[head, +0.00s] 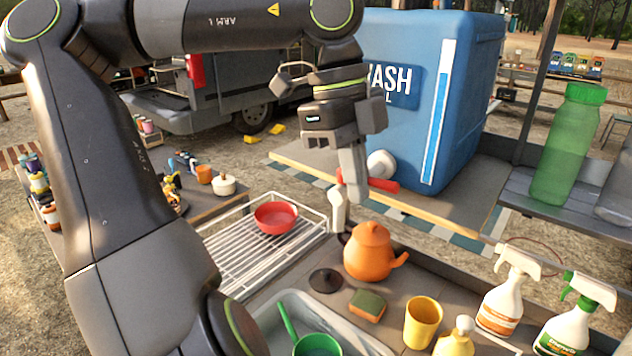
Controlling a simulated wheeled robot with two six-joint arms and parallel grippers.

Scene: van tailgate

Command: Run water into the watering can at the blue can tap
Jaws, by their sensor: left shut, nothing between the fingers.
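The large blue water can (430,110), marked WASH, stands on a wooden board at the back. Its tap, with a white round body (380,163) and a red lever (384,186), is low on its left side. My left gripper (355,190) points down, shut and empty, at the left end of the lever; I cannot tell whether it touches. An orange spouted pot (370,254) stands upright on the counter below, spout to the right. I cannot tell whether it is the watering can; no other clear one shows. My right gripper is out of view.
A wire rack (245,260) holds a red bowl (275,218). A sink basin (300,305) holds a green vessel (318,346). A sponge (368,306), yellow cup (422,322) and spray bottles (502,300) crowd the front right. A green bottle (568,145) stands on the right shelf.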

